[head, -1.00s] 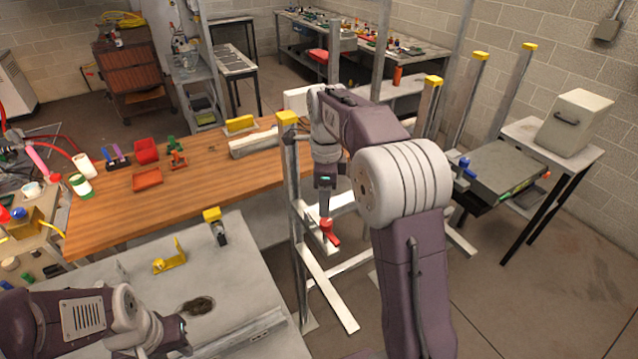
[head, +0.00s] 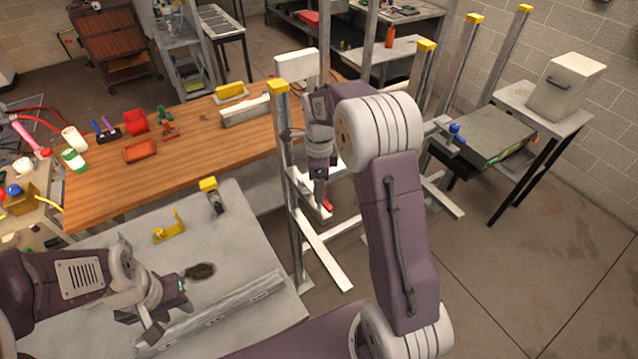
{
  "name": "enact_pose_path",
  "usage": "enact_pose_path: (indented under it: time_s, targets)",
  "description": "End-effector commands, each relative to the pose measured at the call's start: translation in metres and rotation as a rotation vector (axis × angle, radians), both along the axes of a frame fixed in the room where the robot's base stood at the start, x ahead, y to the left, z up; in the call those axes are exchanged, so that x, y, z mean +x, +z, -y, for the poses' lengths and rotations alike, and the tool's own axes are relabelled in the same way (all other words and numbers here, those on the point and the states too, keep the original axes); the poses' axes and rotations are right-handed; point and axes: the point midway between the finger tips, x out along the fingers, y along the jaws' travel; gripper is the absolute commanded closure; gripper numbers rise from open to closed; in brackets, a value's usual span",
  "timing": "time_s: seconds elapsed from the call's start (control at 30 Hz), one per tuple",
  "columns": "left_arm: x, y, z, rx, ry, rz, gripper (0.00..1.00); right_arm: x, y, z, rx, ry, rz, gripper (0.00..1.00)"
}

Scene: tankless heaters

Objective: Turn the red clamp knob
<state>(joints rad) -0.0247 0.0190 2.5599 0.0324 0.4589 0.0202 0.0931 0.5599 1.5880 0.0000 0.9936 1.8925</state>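The red clamp knob (head: 328,204) is small and partly hidden, low on the pale metal frame in the middle of the head view. My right gripper (head: 320,196) points down right at the knob and covers part of it. Whether its fingers touch or grip the knob cannot be told. My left gripper (head: 168,322) is over the grey table at the lower left, with its fingers apart and nothing seen between them.
A grey metal table (head: 235,235) carries a yellow bracket (head: 168,228). A wooden bench (head: 200,150) with small red items stands behind it. A yellow-capped upright post (head: 284,160) stands just left of my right arm. Open floor lies at the right.

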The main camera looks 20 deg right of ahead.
Motion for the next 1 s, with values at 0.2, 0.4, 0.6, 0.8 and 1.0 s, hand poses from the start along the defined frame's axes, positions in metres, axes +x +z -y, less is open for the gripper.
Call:
enact_pose_path:
  time_s: [0.2,0.4,0.6,0.8,1.0]
  targets:
    - [0.000,0.000,0.000,0.000,0.000,0.000,0.64,0.000,-0.003,0.000,0.000,0.000,-0.001,0.46]
    - [0.000,0.000,0.000,0.000,0.000,0.000,0.64,0.000,-0.002,0.000,0.000,0.000,0.000,0.91]
    - [0.000,0.000,0.000,0.000,0.000,0.000,0.64,0.000,-0.001,0.000,0.001,0.003,0.001,1.00]
    - [0.000,0.004,0.000,0.000,0.000,0.000,0.64,0.001,0.000,0.000,0.000,0.050,0.003,1.00]
    - [0.000,0.010,0.000,0.000,0.000,0.000,0.64,0.002,0.002,0.000,-0.001,0.176,0.005,1.00]
